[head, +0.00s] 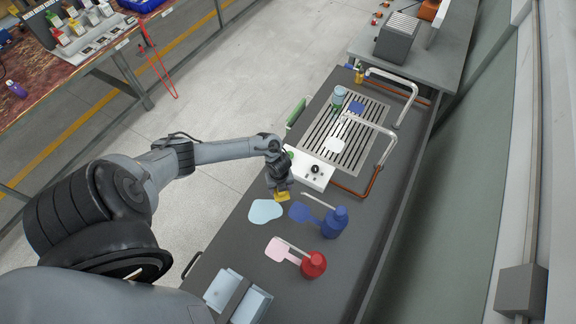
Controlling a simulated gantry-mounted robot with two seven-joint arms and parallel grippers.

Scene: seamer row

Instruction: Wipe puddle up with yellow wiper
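My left gripper (281,187) reaches over the dark worktop, pointing down. The yellow wiper (282,197) is directly under its fingers, and the gripper appears shut on it; the fingers are small and partly hidden. A pale blue puddle (265,211) lies flat on the worktop just below and left of the wiper in the head view. The wiper is close to the puddle's upper right edge; I cannot tell whether it touches. My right gripper is not in view.
A white control box (309,171) and a slotted grate (343,131) lie beyond. Pale blue boxes (251,305) sit at the near end.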

